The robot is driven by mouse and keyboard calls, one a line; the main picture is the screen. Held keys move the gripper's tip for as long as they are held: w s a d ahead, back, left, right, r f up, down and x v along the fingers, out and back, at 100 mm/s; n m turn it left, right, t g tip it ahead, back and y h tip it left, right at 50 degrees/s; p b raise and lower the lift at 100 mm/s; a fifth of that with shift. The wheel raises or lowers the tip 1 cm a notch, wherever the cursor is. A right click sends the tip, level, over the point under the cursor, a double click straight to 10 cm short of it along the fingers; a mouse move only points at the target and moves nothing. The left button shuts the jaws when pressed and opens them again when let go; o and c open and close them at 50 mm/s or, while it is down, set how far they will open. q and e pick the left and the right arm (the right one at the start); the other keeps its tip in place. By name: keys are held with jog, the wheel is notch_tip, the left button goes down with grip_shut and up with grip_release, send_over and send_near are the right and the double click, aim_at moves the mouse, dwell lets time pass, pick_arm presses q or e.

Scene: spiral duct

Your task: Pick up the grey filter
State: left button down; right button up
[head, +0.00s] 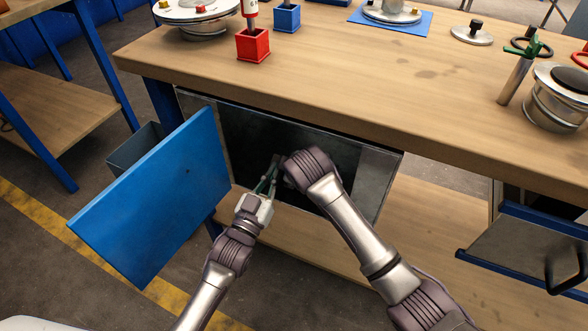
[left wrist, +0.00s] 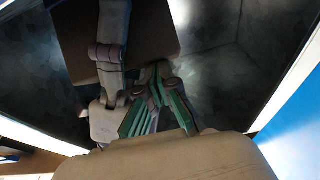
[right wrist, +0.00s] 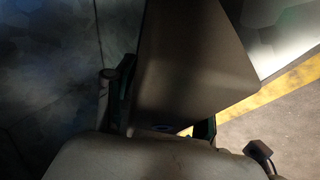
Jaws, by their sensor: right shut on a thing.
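The grey filter appears as a dark grey-brown flat-sided block (right wrist: 190,55) in the right wrist view. My right gripper (right wrist: 160,112) is shut on it, with a finger at either side. In the head view the right wrist reaches into the dark cabinet opening, and its fingers and the filter are hidden. In the left wrist view the block (left wrist: 155,30) shows behind my right arm. My left gripper (head: 269,177) is at the opening, just left of the right wrist. Its green-lined fingers overlap the right gripper in the left wrist view, so its opening is unclear.
The cabinet (head: 375,180) hangs under the wooden workbench (head: 330,65), its blue door (head: 155,200) swung open to the left. A grey bin (head: 133,147) stands behind the door. A lower wooden shelf (head: 410,245) and a drawer (head: 525,250) are to the right.

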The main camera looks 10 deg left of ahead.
pick_arm(q)
jog(key=shift+f, duration=0.45)
pick_arm(e)
jog(key=shift+s+f, duration=0.1)
jog(key=shift+f, duration=0.15)
jog(key=shift+c, duration=0.3)
pick_arm(q)
jog(key=shift+r, duration=0.1)
